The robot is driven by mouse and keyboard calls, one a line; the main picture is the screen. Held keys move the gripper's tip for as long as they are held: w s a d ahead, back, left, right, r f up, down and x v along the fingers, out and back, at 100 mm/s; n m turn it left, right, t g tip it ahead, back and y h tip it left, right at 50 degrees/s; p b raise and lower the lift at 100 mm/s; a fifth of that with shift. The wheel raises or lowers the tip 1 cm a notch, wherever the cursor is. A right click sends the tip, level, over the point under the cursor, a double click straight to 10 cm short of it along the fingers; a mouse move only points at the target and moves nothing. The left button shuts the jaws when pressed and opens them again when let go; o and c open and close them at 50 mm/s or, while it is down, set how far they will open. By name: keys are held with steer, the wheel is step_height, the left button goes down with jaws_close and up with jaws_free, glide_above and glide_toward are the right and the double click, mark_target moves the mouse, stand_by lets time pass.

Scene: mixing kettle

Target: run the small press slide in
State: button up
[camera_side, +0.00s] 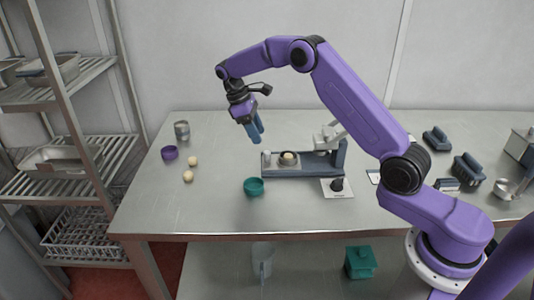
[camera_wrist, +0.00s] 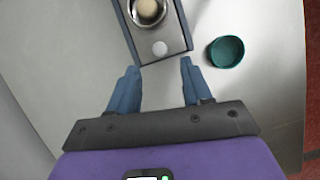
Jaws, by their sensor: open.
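The small press (camera_side: 325,172) stands mid-table, with a blue-grey base and an upright at its right end. Its slide (camera_side: 287,161) is a metal carriage near the left end of the base, clear of the upright, and carries a pale ball (camera_side: 289,156). In the wrist view the ball (camera_wrist: 147,10) sits in a round metal seat at the top edge. A pale round spot (camera_wrist: 160,48) shows near the base's end. My gripper (camera_side: 257,141) is open and empty, above and left of the press. In the wrist view its blue fingers (camera_wrist: 160,66) point at that end.
A teal bowl (camera_side: 253,187) sits in front of the press's left end. A purple bowl (camera_side: 169,153), a metal cup (camera_side: 182,131) and two pale balls (camera_side: 190,176) are at the left. A dark knob on a card (camera_side: 337,186) lies in front of the upright.

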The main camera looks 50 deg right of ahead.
mark_target(267, 152)
steer(key=x, duration=0.8)
steer(key=shift+d+f, duration=0.1)
steer(key=shift+f, duration=0.2)
steer(key=shift+s, duration=0.1)
jaws_close()
